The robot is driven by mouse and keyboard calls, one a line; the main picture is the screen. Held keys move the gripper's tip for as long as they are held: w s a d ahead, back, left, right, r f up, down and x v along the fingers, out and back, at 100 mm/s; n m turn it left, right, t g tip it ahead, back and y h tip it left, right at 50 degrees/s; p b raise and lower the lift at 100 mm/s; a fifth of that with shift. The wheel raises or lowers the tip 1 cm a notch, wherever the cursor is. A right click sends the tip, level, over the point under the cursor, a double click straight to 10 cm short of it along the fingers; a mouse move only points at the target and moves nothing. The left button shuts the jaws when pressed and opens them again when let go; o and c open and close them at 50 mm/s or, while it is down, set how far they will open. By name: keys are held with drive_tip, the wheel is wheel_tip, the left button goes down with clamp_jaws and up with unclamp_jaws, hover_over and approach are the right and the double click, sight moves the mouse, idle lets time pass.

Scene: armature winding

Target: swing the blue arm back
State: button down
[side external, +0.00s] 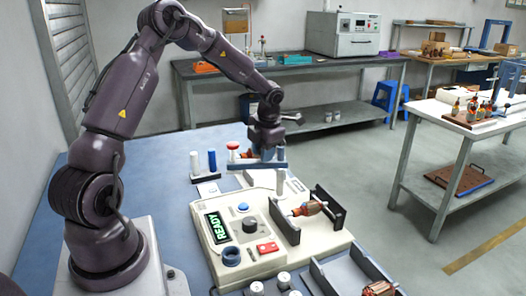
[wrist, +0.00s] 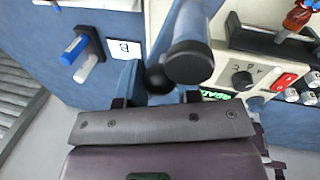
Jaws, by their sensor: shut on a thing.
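The blue arm (side external: 258,166) is a flat bar raised on a pale post (side external: 281,182) at the back of the cream winding machine (side external: 212,275). In the side view it points left from the post. My gripper (side external: 267,152) is above the bar, pointing down. In the wrist view, the fingertips (wrist: 155,98) are at a black ball knob (wrist: 157,78) by the blue arm (wrist: 126,82), shut on it. A grey-blue cylinder with a dark end (wrist: 188,62) stands beside the knob. The exact contact is partly hidden by the gripper body.
An armature (side external: 308,208) lies between two dark cradle walls right of the post. The machine carries a green READY display (side external: 216,228), a dark dial (side external: 250,226) and a red switch (side external: 267,247). A rack with white and blue pegs (side external: 212,160) stands behind left. A grey tray (side external: 335,278) is in front.

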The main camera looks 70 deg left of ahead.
drive_tip(key=shift+w+a+r, duration=0.1)
drive_tip(key=c, duration=0.8)
unclamp_jaws()
drive_tip(key=r, duration=0.4)
drive_tip(key=d+r, duration=0.1)
drive_tip(key=r, duration=0.3)
drive_tip(key=d+r, duration=0.1)
drive_tip(key=r, duration=0.3)
drive_tip(key=shift+w+d+r, duration=0.2)
drive_tip(key=shift+d+r, duration=0.05)
drive_tip(key=shift+r, duration=0.1)
